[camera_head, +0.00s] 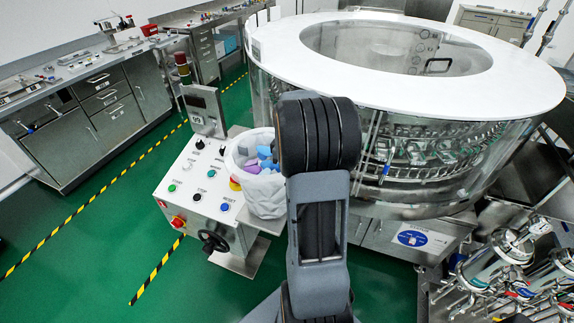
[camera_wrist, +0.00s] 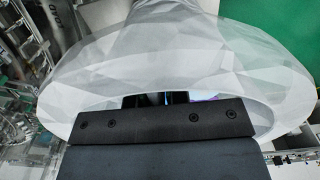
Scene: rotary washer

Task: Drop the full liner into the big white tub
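The liner (camera_head: 262,203) is a white faceted bag, open at the top, with blue, purple and grey pieces inside. In the head view it is upright at the right end of the control console, partly hidden by my arm. In the wrist view the liner (camera_wrist: 190,60) fills much of the picture. My gripper (camera_wrist: 160,122) shows there as a dark plate with screws, across the near part of the liner's opening. Its fingertips are hidden, so I cannot tell whether it grips the rim. In the head view my arm hides the gripper. I cannot make out a separate big white tub.
The round washer (camera_head: 255,62) with a white top ring and clear wall stands behind and right of the liner. The console (camera_head: 190,190) has buttons, a handwheel and a display (camera_head: 203,110). Steel pipework (camera_head: 500,262) is at lower right. Green floor is open at left.

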